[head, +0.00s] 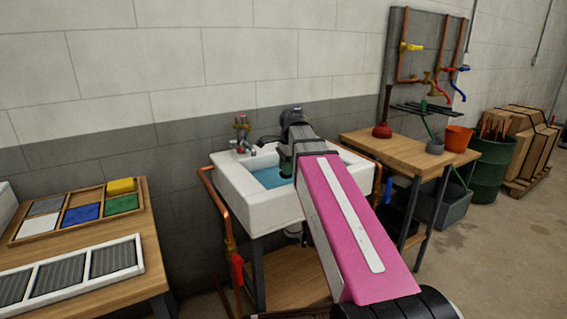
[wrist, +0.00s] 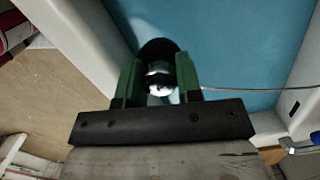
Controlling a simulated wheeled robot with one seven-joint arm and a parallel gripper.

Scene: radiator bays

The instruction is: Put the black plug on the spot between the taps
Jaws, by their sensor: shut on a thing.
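My gripper (wrist: 160,72) has green fingers and is shut on the black plug (wrist: 157,48), a dark disc with a shiny metal part between the fingers. The plug is over the blue water of the white sink (head: 262,212); I cannot tell its exact height. In the head view my gripper (head: 287,166) is over the basin, and the plug is not clear there. A brass tap with a red part (head: 242,135) stands on the sink's back left ledge. My arm covers the rest of that ledge, so any second tap and the spot are hidden.
A thin chain (wrist: 245,90) runs right from the plug. Left is a wooden bench with a sorting tray (head: 80,210) and a white-framed grille (head: 70,270). Right is a wooden table (head: 375,145) with a red plunger (head: 382,131) and an orange bucket (head: 457,139). Copper pipes (head: 215,195) flank the sink.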

